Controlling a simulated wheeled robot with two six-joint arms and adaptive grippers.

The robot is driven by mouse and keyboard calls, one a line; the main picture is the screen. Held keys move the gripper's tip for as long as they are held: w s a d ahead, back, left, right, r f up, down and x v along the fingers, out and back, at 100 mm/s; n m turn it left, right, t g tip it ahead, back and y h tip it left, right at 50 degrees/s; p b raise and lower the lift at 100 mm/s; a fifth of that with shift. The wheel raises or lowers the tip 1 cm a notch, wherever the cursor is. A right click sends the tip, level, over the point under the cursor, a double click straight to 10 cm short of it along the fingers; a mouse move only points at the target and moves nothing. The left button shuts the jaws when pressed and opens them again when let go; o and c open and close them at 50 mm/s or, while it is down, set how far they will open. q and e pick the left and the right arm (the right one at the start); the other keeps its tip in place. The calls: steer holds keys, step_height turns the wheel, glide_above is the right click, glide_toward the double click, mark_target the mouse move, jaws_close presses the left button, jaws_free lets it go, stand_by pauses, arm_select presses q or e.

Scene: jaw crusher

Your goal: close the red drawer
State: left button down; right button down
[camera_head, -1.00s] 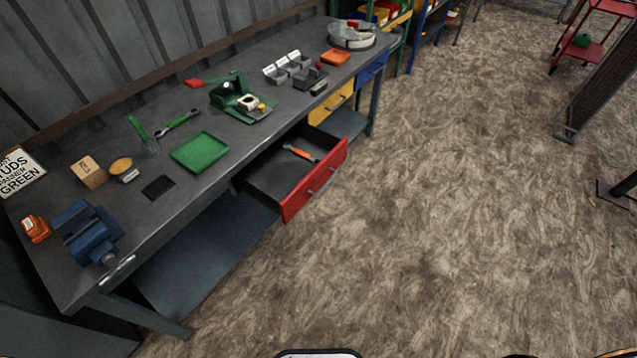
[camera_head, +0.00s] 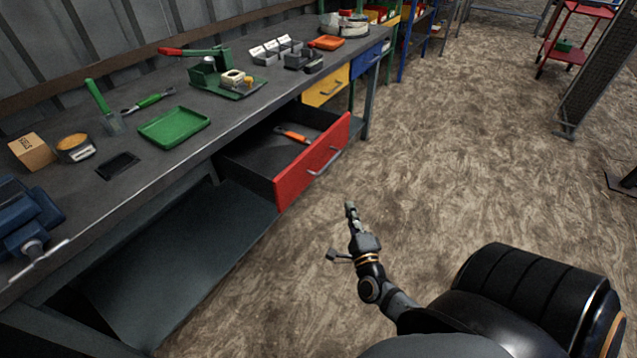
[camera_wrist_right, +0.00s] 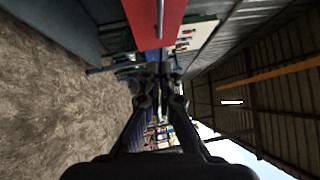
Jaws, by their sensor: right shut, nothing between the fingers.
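The red drawer (camera_head: 305,168) stands pulled out from under the workbench, with a grey bar handle on its front. An orange-handled tool (camera_head: 292,135) lies inside it. My right gripper (camera_head: 350,208) is shut and empty, in front of the drawer's red face, a little below and right of it in the head view, apart from it. In the right wrist view the red drawer front (camera_wrist_right: 154,22) shows at the top with its handle, and the shut fingers (camera_wrist_right: 160,80) are at the middle. My left gripper is not in view.
The workbench top (camera_head: 75,205) carries a green tray (camera_head: 174,127), a blue vise (camera_head: 25,220), a green press (camera_head: 215,75) and small boxes. A yellow drawer (camera_head: 326,87) and a blue drawer (camera_head: 366,61) are shut. The floor right of the bench is clear; a red cart (camera_head: 572,50) stands far right.

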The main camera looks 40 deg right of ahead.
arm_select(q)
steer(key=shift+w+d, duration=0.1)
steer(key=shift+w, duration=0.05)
arm_select(e)
steer(key=w+a+x, duration=0.1)
steer(key=a+x, duration=0.1)
steer(key=x, duration=1)
steer(key=shift+w+a+r, duration=0.15)
steer(key=shift+w+r, duration=0.1)
